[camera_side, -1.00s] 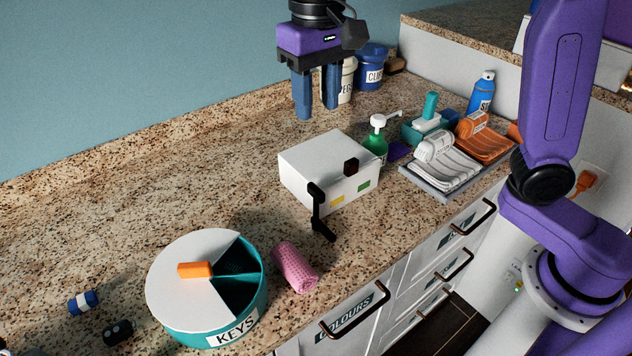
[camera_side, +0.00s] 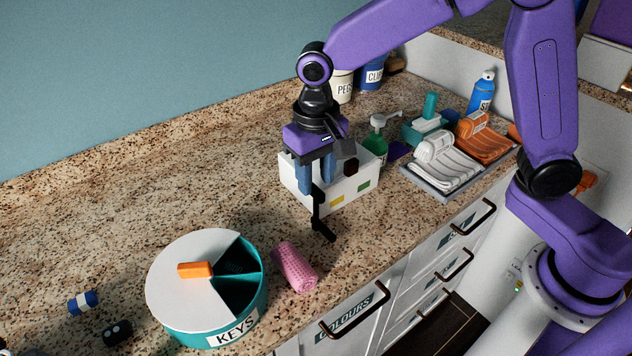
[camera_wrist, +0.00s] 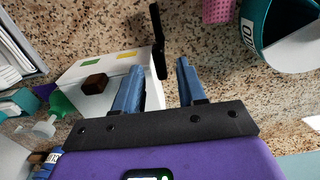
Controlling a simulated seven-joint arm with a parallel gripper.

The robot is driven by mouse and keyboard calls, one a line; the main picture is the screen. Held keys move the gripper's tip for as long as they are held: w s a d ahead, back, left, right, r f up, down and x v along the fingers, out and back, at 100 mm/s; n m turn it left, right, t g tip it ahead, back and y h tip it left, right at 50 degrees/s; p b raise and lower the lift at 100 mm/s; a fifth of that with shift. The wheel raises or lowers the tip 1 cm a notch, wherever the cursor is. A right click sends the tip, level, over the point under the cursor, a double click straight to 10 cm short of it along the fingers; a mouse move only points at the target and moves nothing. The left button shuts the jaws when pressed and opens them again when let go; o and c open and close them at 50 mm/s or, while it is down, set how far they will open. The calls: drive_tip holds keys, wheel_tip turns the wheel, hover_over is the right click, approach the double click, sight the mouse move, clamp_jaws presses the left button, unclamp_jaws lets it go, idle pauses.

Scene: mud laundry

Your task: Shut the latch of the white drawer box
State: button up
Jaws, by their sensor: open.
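The white drawer box (camera_side: 352,188) stands on the speckled counter, with a yellow and a green patch on its front. A dark block (camera_side: 351,165) sits on its front face. The black latch (camera_side: 317,212) is at the box's near left corner and sticks out from it, apart from the block. My gripper (camera_side: 320,188) is low at the left end of the box, pointing down, close behind the latch. In the wrist view the latch (camera_wrist: 158,42) lies just beyond the gap between my open, empty fingers (camera_wrist: 158,72). Whether a finger touches the box or latch is unclear.
A green pump bottle (camera_side: 375,147) stands close behind the box. A grey tray (camera_side: 440,185) with towels is to the right.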

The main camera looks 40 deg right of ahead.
drive_tip(key=shift+f, duration=1.1)
clamp_jaws()
